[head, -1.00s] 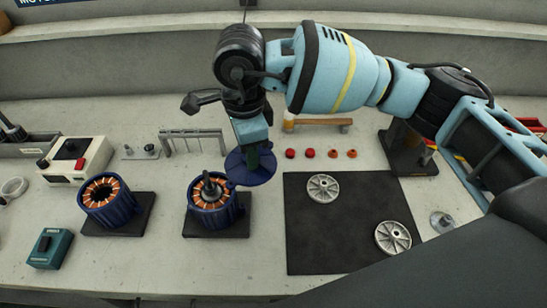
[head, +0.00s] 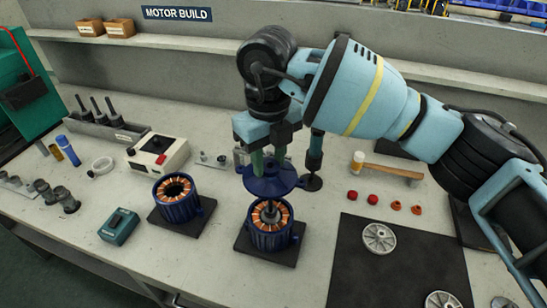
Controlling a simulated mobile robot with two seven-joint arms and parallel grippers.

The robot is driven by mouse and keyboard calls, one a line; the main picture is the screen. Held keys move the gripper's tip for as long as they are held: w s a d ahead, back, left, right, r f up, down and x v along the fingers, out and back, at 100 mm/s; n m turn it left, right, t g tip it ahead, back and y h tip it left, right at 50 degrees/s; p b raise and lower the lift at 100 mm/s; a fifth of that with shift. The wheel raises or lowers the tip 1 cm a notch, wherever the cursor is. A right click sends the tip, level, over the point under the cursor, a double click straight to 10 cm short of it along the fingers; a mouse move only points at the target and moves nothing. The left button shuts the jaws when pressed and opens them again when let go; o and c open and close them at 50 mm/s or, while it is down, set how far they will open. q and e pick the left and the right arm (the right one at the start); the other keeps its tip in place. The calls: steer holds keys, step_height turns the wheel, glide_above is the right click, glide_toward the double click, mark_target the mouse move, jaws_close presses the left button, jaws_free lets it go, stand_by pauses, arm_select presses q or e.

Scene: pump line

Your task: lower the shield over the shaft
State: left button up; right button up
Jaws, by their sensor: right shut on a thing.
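The shield is a dark blue disc (head: 270,183) with small lugs at its rim. My right gripper (head: 268,162) points down and is shut on it, holding it roughly level. A blue motor housing (head: 271,238) with copper windings stands upright on a dark square pad below. The grey shaft (head: 268,212) stands up from its middle, its top close under the shield. The shield is above the housing and apart from its rim. The shield hides whether its hole lines up with the shaft. My left gripper is not in view.
A second blue housing (head: 178,199) without a shaft stands to the left. A teal box (head: 119,226) and a white control box (head: 158,153) are nearby. A black mat (head: 390,275) with grey spoked discs lies right. Red and orange caps and a mallet (head: 388,172) lie behind it.

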mark_target(270, 179)
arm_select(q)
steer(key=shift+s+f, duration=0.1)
arm_select(e)
steer(key=shift+f, duration=0.1)
steer(key=shift+f+b, duration=1.05)
steer(key=shift+f, duration=1)
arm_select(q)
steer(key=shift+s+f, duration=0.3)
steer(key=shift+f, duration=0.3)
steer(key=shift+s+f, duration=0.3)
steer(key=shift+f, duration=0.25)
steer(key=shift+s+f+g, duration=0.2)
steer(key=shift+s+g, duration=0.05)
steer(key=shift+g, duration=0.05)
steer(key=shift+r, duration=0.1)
arm_select(e)
steer(key=shift+f, duration=0.6)
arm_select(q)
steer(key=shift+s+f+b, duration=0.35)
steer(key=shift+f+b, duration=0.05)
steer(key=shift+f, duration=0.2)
arm_select(e)
steer(key=shift+f, duration=1.55)
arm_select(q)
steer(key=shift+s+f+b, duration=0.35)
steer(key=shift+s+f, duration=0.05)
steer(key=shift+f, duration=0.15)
arm_select(e)
steer(key=shift+f, duration=1.3)
